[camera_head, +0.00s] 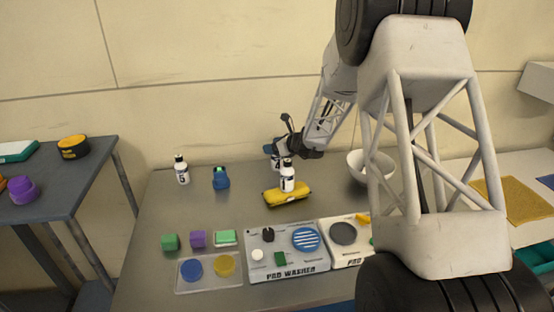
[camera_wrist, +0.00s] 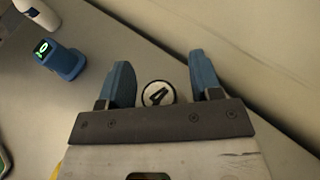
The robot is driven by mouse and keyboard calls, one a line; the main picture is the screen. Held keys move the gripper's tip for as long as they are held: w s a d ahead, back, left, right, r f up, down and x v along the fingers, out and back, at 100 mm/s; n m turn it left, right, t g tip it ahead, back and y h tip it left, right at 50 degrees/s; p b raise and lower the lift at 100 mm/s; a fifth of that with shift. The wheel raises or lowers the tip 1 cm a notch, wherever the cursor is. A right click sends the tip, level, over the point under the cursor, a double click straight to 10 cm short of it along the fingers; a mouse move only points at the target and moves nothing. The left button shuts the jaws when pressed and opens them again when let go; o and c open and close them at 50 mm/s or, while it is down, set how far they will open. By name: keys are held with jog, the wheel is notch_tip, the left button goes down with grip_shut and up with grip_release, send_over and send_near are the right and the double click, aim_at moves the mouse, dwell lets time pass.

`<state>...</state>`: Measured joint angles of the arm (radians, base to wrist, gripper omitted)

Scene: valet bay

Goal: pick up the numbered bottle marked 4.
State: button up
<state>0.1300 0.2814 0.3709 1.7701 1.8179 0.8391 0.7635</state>
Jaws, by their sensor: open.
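The bottle marked 4 (camera_wrist: 158,93) shows in the wrist view as a round cap top with a black 4, between my gripper's two blue fingers. My gripper (camera_wrist: 163,84) is open, with a gap on each side of the cap. In the head view my gripper (camera_head: 279,147) is above the back of the table, and the white bottle marked 4 (camera_head: 276,163) is partly hidden below it. Another white bottle (camera_head: 288,180) stands in front; its number is hard to read. A bottle marked 5 (camera_head: 182,170) stands upright at the left.
A yellow object (camera_head: 287,196) lies beneath or just in front of the nearer white bottle. A blue device (camera_head: 221,179) is to the left, also seen in the wrist view (camera_wrist: 62,60). A white bowl (camera_head: 371,166) is to the right. Pad panels (camera_head: 290,266) and small blocks fill the front. A wall runs behind.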

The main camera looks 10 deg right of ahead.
jog(key=shift+c, duration=0.2)
grip_shut()
notch_tip(320, 180, up, 10)
dwell(0.9)
dwell(0.4)
